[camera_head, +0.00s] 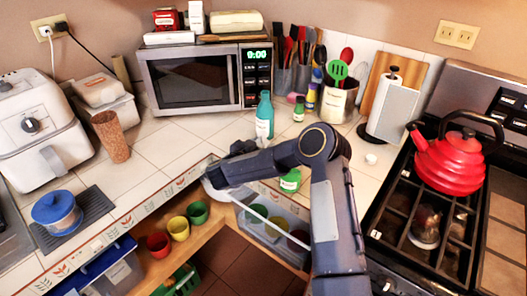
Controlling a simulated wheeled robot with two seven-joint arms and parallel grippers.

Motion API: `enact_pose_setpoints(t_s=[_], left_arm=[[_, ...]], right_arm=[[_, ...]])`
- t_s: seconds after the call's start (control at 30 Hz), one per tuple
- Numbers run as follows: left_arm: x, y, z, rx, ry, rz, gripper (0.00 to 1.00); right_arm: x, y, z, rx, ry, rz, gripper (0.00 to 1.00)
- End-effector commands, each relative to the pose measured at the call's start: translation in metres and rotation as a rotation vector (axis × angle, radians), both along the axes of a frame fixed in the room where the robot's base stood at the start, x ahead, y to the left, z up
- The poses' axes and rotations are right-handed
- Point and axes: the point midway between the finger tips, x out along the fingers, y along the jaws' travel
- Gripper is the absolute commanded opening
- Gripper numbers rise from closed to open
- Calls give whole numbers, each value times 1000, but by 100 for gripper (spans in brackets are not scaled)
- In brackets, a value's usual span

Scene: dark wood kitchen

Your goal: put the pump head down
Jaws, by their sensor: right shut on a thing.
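My right arm comes in from the bottom right and bends left over the counter corner. My right gripper (214,183) is at its end, above the front edge of the tiled counter (178,146). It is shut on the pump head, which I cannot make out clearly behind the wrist. A green bottle with a white label (290,181) stands partly hidden behind my forearm. A teal bottle (264,118) stands farther back. My left gripper is not in view.
A microwave (195,80), utensil holders and a paper towel roll (390,105) line the back. A red kettle (450,160) sits on the stove at right. Tiles left of the gripper are clear. Colored cups stand on the shelf below.

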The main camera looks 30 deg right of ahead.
Motion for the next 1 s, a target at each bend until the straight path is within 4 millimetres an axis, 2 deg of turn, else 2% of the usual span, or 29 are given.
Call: enact_pose_setpoints(t_s=[0.1,0.2,0.47,0.93,0.97,1.0], left_arm=[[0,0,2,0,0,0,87],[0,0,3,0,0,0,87],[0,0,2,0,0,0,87],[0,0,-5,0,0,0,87],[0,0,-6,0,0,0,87],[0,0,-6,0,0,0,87]], right_arm=[[0,0,-20,1,6,0,17],[0,0,-29,1,3,0,17],[0,0,-30,0,1,1,17],[-1,0,-46,8,8,1,17],[-2,0,-47,8,10,1,46],[-2,0,-48,9,10,1,52]])
